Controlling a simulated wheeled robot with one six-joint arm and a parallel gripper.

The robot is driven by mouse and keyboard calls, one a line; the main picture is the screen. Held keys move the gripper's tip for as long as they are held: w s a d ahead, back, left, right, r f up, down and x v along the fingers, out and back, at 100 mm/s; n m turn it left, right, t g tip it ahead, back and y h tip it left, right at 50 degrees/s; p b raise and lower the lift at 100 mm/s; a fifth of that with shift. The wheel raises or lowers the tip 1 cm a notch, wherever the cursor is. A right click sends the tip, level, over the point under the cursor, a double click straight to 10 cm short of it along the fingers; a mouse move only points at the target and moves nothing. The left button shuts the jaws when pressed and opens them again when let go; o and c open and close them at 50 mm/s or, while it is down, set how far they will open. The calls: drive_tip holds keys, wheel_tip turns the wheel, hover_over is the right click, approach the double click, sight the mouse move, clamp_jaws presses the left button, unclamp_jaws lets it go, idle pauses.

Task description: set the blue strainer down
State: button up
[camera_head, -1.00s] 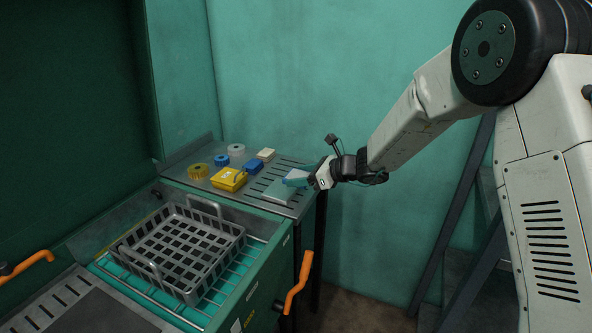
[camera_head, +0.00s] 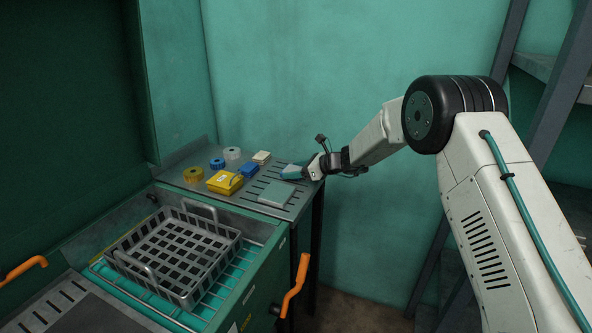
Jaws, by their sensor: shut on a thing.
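My gripper (camera_head: 306,171) is above the right part of the slotted metal shelf, coming in from the right. It is shut on a small blue-grey piece with a teal edge (camera_head: 292,172). The piece is too small to make out as a strainer, and my jaws hide its right end. I cannot tell whether it touches the shelf. A pale green flat block (camera_head: 276,194) lies on the shelf, in front of and left of the held piece. No other thing in view looks like a blue strainer.
The slotted shelf (camera_head: 262,206) also bears a yellow box (camera_head: 224,182), a small blue block (camera_head: 248,170), a cream block (camera_head: 261,157) and yellow, blue and whitish rings at the left. A grey wire basket (camera_head: 190,241) stands in front. An orange handle (camera_head: 295,287) sticks out nearby.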

drive_tip(key=o, duration=1.1)
drive_tip(key=shift+o, duration=0.2)
drive_tip(key=shift+r, duration=0.2)
drive_tip(key=v, duration=1.2)
drive_tip(key=s+d+r+n+g+h, duration=0.25)
drive_tip(key=s+r+n, duration=0.45)
drive_tip(key=s, duration=0.5)
drive_tip(key=s+d+r+n+g+h, duration=0.1)
drive_tip(key=s+d+r+n, duration=0.35)
drive_tip(key=s+r, duration=0.6)
drive_tip(key=s+d+f+n+h, duration=0.1)
drive_tip(key=s+d+n+h, duration=0.2)
drive_tip(key=s, duration=0.7)
drive_tip(key=s+d+f+n+h, duration=0.1)
drive_tip(key=s+d+n+h, duration=0.2)
drive_tip(key=s+d, duration=0.4)
drive_tip(key=s+d+f+n+h, duration=0.1)
drive_tip(key=s+d+n+h, duration=0.2)
drive_tip(key=s, duration=1.1)
drive_tip(key=shift+d+f+n, duration=0.25)
drive_tip(key=shift+d+n, duration=0.5)
drive_tip(key=shift+d, duration=0.2)
